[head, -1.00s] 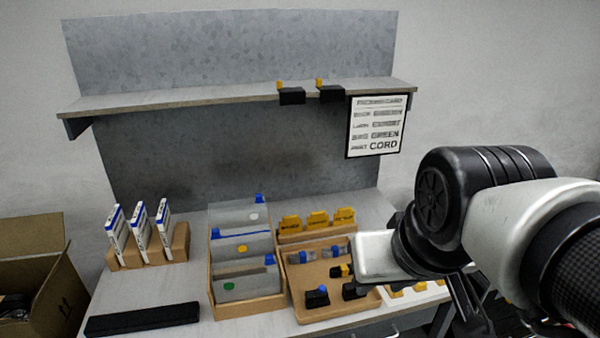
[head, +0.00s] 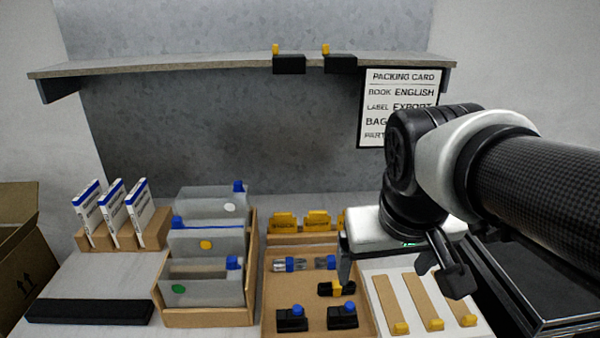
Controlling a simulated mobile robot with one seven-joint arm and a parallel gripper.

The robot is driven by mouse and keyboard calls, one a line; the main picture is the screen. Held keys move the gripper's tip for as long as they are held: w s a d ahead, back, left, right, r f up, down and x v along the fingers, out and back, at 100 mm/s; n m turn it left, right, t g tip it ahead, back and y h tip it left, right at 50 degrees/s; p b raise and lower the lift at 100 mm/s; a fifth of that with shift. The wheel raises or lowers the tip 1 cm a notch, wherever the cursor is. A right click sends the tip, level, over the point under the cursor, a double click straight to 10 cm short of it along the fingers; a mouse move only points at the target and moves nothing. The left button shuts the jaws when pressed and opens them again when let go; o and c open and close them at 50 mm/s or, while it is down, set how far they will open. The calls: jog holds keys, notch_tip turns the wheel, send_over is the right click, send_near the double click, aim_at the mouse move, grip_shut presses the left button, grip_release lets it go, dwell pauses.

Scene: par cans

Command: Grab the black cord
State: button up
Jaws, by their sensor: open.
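The black cord (head: 324,289) appears to be the small dark bundle with a yellow band in the brown tray (head: 367,320). It lies right of the tray's middle, behind the black blocks with blue tops. My gripper (head: 402,283) is open and empty, with its fingers spread and pointing down.
A black block with a blue top (head: 343,318) and another (head: 292,320) sit in front of the cord. Blue-banded pieces (head: 292,265) lie behind. A bag rack (head: 208,317) stands left. Tan strips (head: 424,302) lie on the right board. A shelf (head: 200,66) crosses above.

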jog(key=w+d+f+g, duration=0.2)
jog(key=w+f+g, duration=0.1)
jog(key=w, duration=0.5)
jog(key=g+y+b, duration=0.1)
jog(key=b, duration=0.1)
send_over(337, 283)
jog(key=f, duration=2.1)
jog(key=shift+s+f, duration=0.2)
jog(key=shift+f, duration=0.15)
jog(key=shift+w+f+b, duration=0.15)
jog(key=shift+f+b, duration=0.2)
jog(key=shift+f, duration=2.5)
jog(key=shift+r, duration=0.1)
jog(key=c, duration=0.8)
